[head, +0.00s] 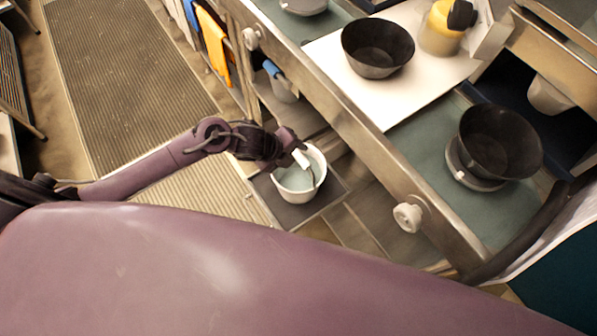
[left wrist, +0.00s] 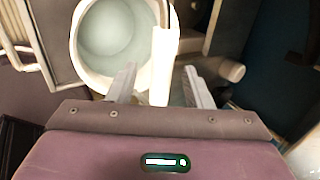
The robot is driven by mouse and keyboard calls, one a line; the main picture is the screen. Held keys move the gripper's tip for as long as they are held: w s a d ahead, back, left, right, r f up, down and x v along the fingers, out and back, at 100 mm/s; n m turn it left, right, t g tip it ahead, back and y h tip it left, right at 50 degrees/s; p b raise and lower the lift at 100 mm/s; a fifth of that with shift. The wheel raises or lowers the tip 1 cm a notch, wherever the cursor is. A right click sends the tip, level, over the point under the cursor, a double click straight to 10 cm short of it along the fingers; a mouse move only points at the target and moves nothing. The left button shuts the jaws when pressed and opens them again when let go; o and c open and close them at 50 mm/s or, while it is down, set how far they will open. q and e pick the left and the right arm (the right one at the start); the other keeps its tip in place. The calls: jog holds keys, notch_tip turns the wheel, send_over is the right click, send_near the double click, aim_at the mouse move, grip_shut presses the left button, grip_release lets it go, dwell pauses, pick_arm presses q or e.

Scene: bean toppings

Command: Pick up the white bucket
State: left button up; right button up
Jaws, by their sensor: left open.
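In the head view my left gripper (head: 298,150) is at the bucket's upper rim, beside the handle grip. Its fingers are apart and not closed on the grip. My right gripper is not in view.
The metal counter edge (head: 372,161) with round white knobs (head: 408,217) runs diagonally right of the bucket. Black bowls (head: 378,48) and a yellow container (head: 440,32) stand on the counter. Ribbed mats (head: 130,75) cover the floor at left.

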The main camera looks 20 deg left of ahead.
pick_arm(q)
jog(key=shift+x, duration=1.2)
jog(key=shift+w+d+f, duration=0.1)
jog(key=shift+w+f, duration=0.05)
jog(key=shift+w, duration=0.05)
jog(key=shift+c, duration=0.7)
grip_shut()
jog(key=shift+w+r, duration=0.15)
jog(key=shift+r, duration=0.1)
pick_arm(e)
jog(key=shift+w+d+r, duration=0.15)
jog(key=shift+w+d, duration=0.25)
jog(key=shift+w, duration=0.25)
